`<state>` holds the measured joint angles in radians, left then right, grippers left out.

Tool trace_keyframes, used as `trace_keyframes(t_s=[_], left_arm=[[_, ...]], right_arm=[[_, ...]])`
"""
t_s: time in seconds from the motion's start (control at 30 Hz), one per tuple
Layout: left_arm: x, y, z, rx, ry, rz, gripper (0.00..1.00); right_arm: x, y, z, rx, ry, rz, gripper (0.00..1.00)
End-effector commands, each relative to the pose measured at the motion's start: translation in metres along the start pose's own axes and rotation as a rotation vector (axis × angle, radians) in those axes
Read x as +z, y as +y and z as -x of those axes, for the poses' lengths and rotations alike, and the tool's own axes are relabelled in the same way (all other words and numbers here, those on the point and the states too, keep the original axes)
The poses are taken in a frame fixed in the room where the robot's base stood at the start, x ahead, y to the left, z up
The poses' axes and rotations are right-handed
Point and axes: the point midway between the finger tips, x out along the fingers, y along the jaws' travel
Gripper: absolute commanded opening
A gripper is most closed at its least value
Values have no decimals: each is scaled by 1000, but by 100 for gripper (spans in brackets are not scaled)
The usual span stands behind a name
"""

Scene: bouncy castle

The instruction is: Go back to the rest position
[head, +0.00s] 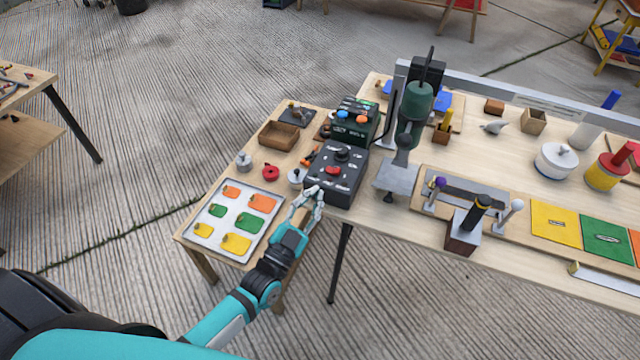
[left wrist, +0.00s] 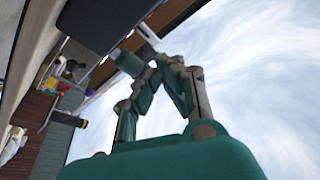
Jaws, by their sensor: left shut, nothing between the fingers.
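My left arm, teal and black, comes in from the lower left in the head view. Its gripper (head: 315,191) is shut and empty, close to the front left edge of a dark control box (head: 334,177) with a red knob. I cannot tell whether the fingertips touch the box. In the left wrist view the fingers (left wrist: 162,62) come together at their tips with nothing between them. My right gripper is not in view.
A small wooden table (head: 192,232) carries a tray (head: 258,197) of coloured cards, a wooden box (head: 279,135) and small parts. A larger workbench (head: 385,235) on the right holds a green drill press (head: 414,110). Concrete floor (head: 110,200) on the left is clear.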

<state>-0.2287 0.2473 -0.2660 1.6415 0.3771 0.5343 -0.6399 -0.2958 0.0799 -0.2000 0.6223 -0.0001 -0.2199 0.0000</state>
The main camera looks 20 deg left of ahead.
Motion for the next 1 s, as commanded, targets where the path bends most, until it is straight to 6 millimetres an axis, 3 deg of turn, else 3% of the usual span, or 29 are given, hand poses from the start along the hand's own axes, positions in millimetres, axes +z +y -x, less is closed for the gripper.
trace_keyframes(t_s=[0.57, 0.67, 0.77, 0.87, 1.0], left_arm=[[0, 0, 3, -1, 1, 0, 0], [7, 3, 6, 9, -19, 3, 0], [35, 16, 17, 45, -96, 15, 0], [86, 38, 43, 110, -241, 40, 0], [166, 75, 105, 208, -502, 92, 0]], right_arm=[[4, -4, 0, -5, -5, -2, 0], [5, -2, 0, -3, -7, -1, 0], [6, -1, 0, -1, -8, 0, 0], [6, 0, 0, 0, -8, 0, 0], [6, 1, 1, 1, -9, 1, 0]])
